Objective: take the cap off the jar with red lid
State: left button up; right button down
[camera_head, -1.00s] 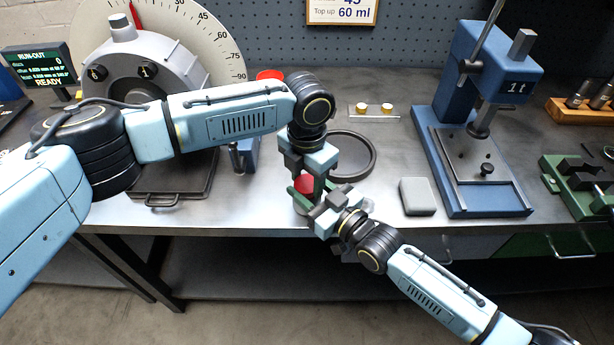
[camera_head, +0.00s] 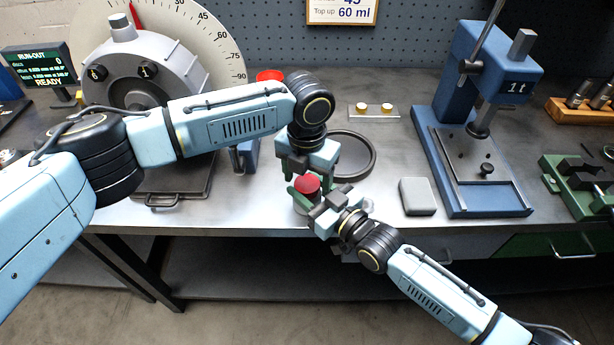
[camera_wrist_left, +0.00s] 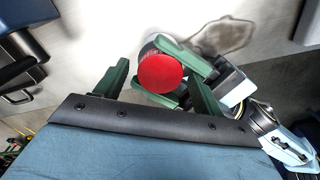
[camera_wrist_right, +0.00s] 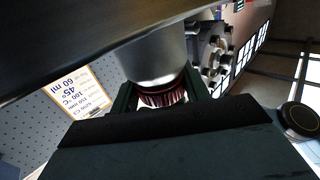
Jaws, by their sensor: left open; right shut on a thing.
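The jar's round red lid (camera_head: 307,184) faces up near the bench's front edge. The jar body below it is mostly hidden by the grippers in the head view. My right gripper (camera_head: 316,199) is shut on the jar from the front right; the right wrist view shows the grey jar body (camera_wrist_right: 152,58) and dark ribbed lid edge (camera_wrist_right: 163,97) between its fingers. My left gripper (camera_head: 306,172) is open above and just behind the lid. In the left wrist view, the red lid (camera_wrist_left: 160,73) lies between its spread green fingers, with gaps visible.
A dark ring (camera_head: 372,158) lies on the bench behind the grippers. A grey block (camera_head: 417,196) and blue press (camera_head: 470,170) stand to the right. The rotor machine (camera_head: 140,65) is at the left, with a red-topped item (camera_head: 269,75) beside it.

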pick_arm(q)
jog(key=shift+r, duration=2.25)
pick_arm(e)
jog(key=c, duration=0.6)
grip_release()
jog(key=shift+c, duration=0.2)
jog(key=shift+s, duration=0.1)
